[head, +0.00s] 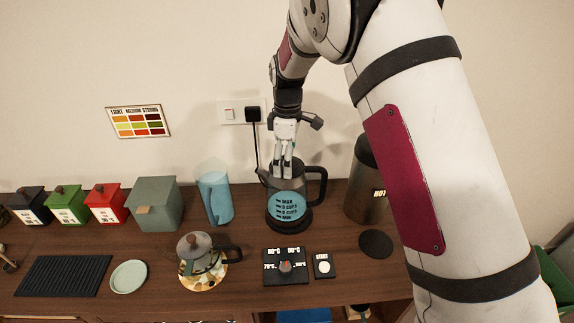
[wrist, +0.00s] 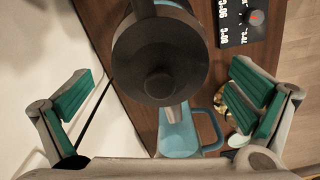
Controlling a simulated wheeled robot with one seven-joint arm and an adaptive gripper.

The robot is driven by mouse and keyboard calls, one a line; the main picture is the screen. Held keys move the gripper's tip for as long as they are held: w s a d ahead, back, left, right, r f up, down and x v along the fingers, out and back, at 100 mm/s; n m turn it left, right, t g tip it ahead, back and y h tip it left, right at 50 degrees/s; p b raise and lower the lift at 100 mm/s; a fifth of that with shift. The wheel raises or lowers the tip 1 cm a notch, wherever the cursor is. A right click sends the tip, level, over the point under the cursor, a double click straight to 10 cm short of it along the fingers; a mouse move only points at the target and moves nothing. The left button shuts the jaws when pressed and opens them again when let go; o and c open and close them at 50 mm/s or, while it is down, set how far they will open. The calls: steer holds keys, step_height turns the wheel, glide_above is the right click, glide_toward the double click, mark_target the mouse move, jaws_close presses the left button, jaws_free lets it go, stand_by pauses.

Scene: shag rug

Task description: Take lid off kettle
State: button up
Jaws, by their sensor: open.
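The kettle (head: 289,206) stands upright on the counter, with a blue marked window and a dark handle on its right. In the wrist view its round dark lid (wrist: 140,62) with a central knob (wrist: 160,85) sits on top, seen from above. My gripper (head: 284,168) is open just above the kettle. In the wrist view the green-padded fingers of my gripper (wrist: 165,102) are spread wide on either side of the lid, with nothing between them touching it. The fingers partly hide the kettle's top in the head view.
A blue jug (head: 215,197) stands left of the kettle. A glass teapot (head: 201,256) and a temperature dial panel (head: 285,267) are in front. A dark cylinder marked hot (head: 364,195) stands right. Wall socket with plug (head: 253,114) is behind. Canisters line the left.

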steer(key=shift+s, duration=0.1)
steer(key=c, duration=2.1)
steer(key=shift+c, duration=1.3)
steer(key=shift+d+f, duration=0.1)
jaws_close()
steer(key=shift+f, duration=0.1)
